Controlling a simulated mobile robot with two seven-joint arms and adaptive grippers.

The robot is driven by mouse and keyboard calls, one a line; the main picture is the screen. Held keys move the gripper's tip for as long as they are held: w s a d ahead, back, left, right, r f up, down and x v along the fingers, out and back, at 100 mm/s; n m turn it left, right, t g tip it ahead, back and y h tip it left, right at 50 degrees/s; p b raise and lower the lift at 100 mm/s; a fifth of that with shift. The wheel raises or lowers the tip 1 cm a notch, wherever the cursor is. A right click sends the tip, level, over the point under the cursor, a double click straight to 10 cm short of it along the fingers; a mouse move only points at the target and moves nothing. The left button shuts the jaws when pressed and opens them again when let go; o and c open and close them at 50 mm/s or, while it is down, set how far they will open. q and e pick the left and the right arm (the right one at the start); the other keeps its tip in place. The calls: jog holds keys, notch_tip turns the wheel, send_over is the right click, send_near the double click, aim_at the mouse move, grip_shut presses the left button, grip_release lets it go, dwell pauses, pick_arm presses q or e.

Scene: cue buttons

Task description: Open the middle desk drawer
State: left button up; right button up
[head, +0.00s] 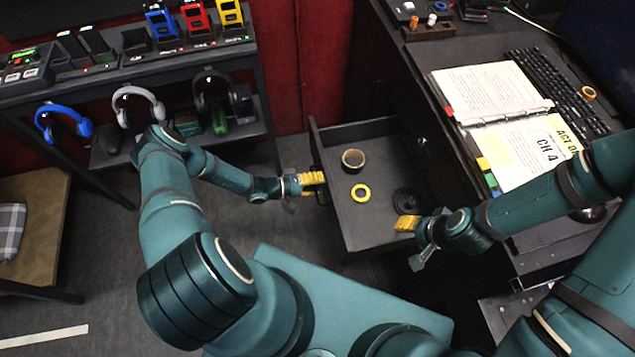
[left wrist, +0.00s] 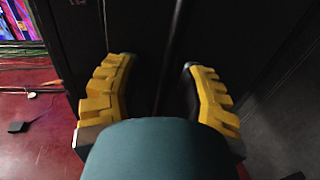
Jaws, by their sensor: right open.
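A dark desk drawer (head: 365,235) is pulled out to the left from the desk (head: 385,75); which level it belongs to cannot be told from above. My left gripper (head: 314,182) is at the outer face of the drawer's front panel. In the left wrist view its yellow fingers (left wrist: 160,90) stand well apart, with dark panel surfaces beyond them. The handle is not clear, so contact cannot be told. My right gripper (head: 412,238) is open and empty, over or beside the drawer's near right corner.
The drawer holds a brown-black tape roll (head: 353,159), a yellow tape roll (head: 361,193) and a black ring (head: 405,201). An open binder (head: 500,110) and keyboard (head: 555,90) lie on the desk. A headphone shelf (head: 180,145) stands left; floor between is clear.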

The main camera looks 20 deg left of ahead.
pick_arm(q)
jog(key=v, duration=1.2)
dwell(0.4)
